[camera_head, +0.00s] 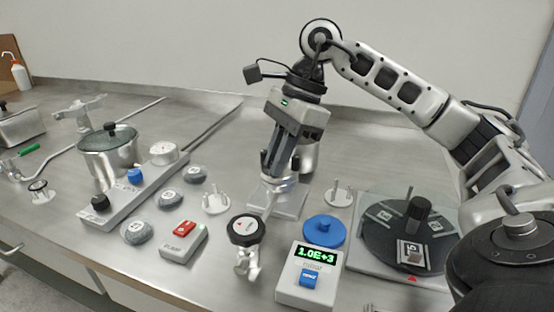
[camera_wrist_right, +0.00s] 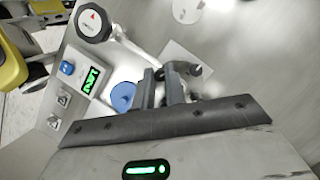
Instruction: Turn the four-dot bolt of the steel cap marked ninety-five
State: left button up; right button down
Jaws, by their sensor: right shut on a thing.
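My right gripper (camera_head: 280,172) comes down from above onto the steel pipework near the middle of the bench. It is shut on a small metal part there, mostly hidden by the fingers. In the right wrist view the two fingers (camera_wrist_right: 166,84) reach a dark-ended fitting (camera_wrist_right: 190,69) above a square steel plate (camera_wrist_right: 186,56). I cannot read a ninety-five or dots on the held part. Several grey discs with dark labels, such as one disc (camera_head: 137,230), lie at left; their marks are too small to read. My left gripper is not in view.
A black round handwheel (camera_head: 245,230) stands in front, near a gauge (camera_head: 309,275) reading 1.0E+3 and a blue disc (camera_head: 324,230). A dark turntable (camera_head: 385,240) stands at right. A steel pot (camera_head: 108,160) and a bar with knobs (camera_head: 135,190) stand at left.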

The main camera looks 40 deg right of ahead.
jog(key=shift+m+t+h, duration=0.3)
jog(key=shift+m+t, duration=0.1)
jog(key=shift+m, duration=0.8)
jog(key=shift+b, duration=0.3)
jog(key=c, duration=1.4)
grip_release()
jog(key=shift+c, duration=0.2)
